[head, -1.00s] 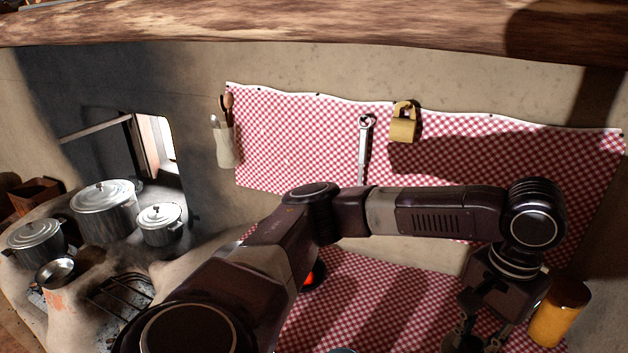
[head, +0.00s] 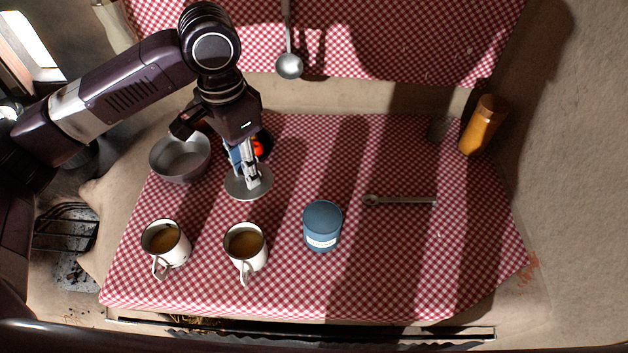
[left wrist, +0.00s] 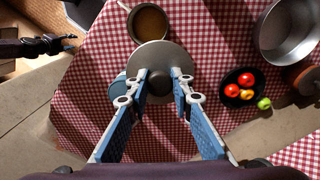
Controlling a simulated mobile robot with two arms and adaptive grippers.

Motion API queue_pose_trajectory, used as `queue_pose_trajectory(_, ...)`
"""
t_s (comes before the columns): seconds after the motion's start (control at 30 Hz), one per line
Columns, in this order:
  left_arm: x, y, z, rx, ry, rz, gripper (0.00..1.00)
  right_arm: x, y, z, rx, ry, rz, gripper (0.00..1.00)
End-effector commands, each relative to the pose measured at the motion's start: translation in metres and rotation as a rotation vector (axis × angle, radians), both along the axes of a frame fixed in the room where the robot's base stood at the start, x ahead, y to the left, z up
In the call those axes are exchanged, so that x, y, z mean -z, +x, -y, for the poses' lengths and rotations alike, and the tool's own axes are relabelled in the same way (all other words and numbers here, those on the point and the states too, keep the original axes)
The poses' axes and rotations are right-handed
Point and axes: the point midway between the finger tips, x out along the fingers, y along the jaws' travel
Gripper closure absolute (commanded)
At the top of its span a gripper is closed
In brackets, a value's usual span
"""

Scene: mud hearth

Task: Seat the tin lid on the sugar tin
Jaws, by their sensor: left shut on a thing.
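The tin lid (head: 248,188) is a flat grey disc with a dark knob. My left gripper (head: 250,174) is shut on it from above; in the left wrist view the knob of the lid (left wrist: 158,54) sits between the fingertips (left wrist: 161,84). The height of the lid over the cloth is hard to tell. The blue sugar tin (head: 322,232) stands upright on the cloth, to the right of and nearer than the lid. In the left wrist view the tin (left wrist: 116,90) is partly hidden behind the lid. A dark gripper, apparently my right one (left wrist: 66,42), shows at the left there; its jaws are unclear.
Two mugs (head: 165,243) (head: 246,247) stand left of the tin. A grey bowl (head: 180,160) and a dark dish of vegetables (left wrist: 240,90) lie near my left gripper. A spanner (head: 400,201) lies right of the tin; an orange jar (head: 483,125) stands at the back right.

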Motion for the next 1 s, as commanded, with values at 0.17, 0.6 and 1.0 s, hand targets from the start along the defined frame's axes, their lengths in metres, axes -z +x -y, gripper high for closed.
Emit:
queue_pose_trajectory(0.17, 0.007, 0.003, 0.026, 0.411, -0.008, 0.001, 0.99, -0.006, -0.002, 0.007, -0.002, -0.008, -0.003, 0.6)
queue_pose_trajectory(0.6, 0.028, 0.005, 0.084, 1.426, -0.016, 0.014, 0.99, -0.016, -0.007, 0.012, -0.003, -0.014, -0.01, 0.6)
queue_pose_trajectory(1.0, 0.044, 0.001, 0.132, 2.284, -0.007, 0.023, 0.99, -0.024, -0.006, 0.006, 0.0, -0.007, -0.009, 0.6)
